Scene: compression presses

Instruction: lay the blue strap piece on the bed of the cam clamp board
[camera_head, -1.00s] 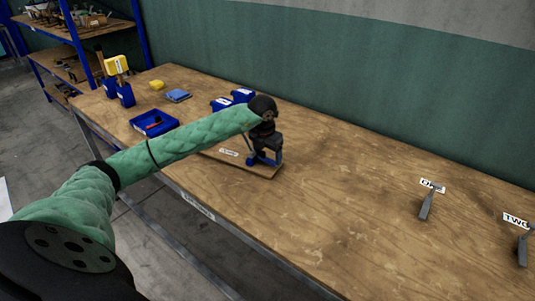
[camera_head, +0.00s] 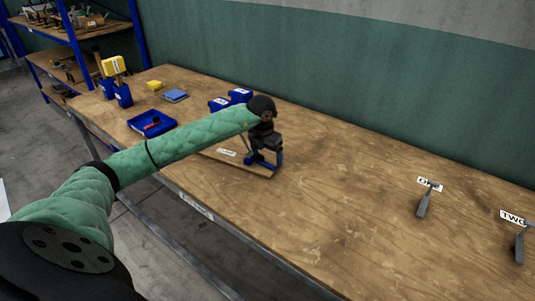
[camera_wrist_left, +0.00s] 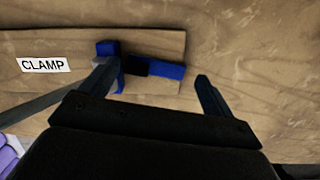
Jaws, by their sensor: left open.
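The cam clamp board (camera_head: 232,160) is a flat wooden board with a white label, lying on the table under my left gripper (camera_head: 265,155). In the left wrist view the board (camera_wrist_left: 165,42) carries the CLAMP label, an upright blue block (camera_wrist_left: 108,49) and a dark piece (camera_wrist_left: 136,67). A blue bar, seemingly the strap piece (camera_wrist_left: 166,70), lies beside the dark piece, over the board. My left gripper (camera_wrist_left: 157,78) is open, its fingers on either side of the blue bar and apart from it. Whether the bar touches the bed is unclear. My right gripper is out of view.
Grey levers (camera_head: 425,201) with labels ONE and TWO are at right. The table between is clear.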

